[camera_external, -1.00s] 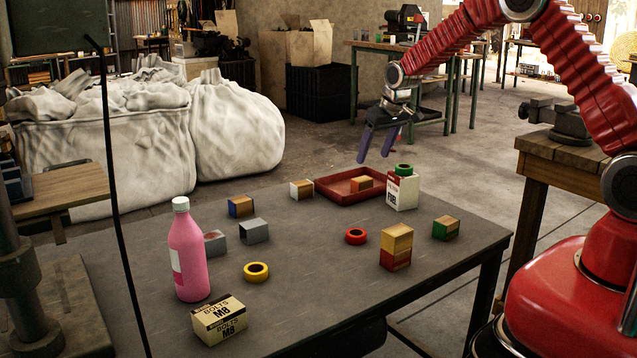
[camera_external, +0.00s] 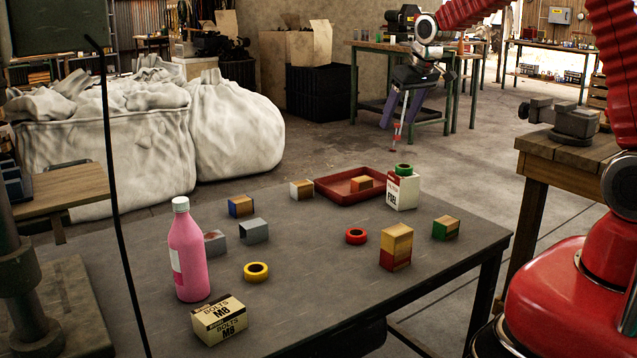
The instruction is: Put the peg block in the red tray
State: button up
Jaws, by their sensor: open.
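The red tray (camera_external: 335,196) lies at the far edge of the dark table. A small wooden block with a red face (camera_external: 362,184) sits inside it. Other wooden blocks stand on the table: one with blue (camera_external: 240,206), one with white (camera_external: 301,190), one with green (camera_external: 446,228) and a taller one with a red lower part (camera_external: 396,247). I cannot tell which of these is the peg block. My gripper (camera_external: 398,122) is open, high above and beyond the tray's right end, fingers pointing down. I see nothing held in it.
A white box (camera_external: 403,193) with a green ring (camera_external: 404,170) on top stands against the tray's right side. A pink bottle (camera_external: 188,250), bolts carton (camera_external: 219,319), red ring (camera_external: 356,236), yellow ring (camera_external: 256,272) and grey metal pieces (camera_external: 254,231) stand around the table.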

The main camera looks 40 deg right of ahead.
jog(key=s+r, duration=0.3)
jog(key=s, duration=0.8)
jog(key=s+r, duration=0.2)
jog(key=s, duration=1)
jog(key=s+r, duration=0.3)
jog(key=s, duration=0.8)
jog(key=shift+s+a+r+t, duration=0.2)
jog(key=shift+a+r+t, duration=0.1)
jog(key=shift+t, duration=0.1)
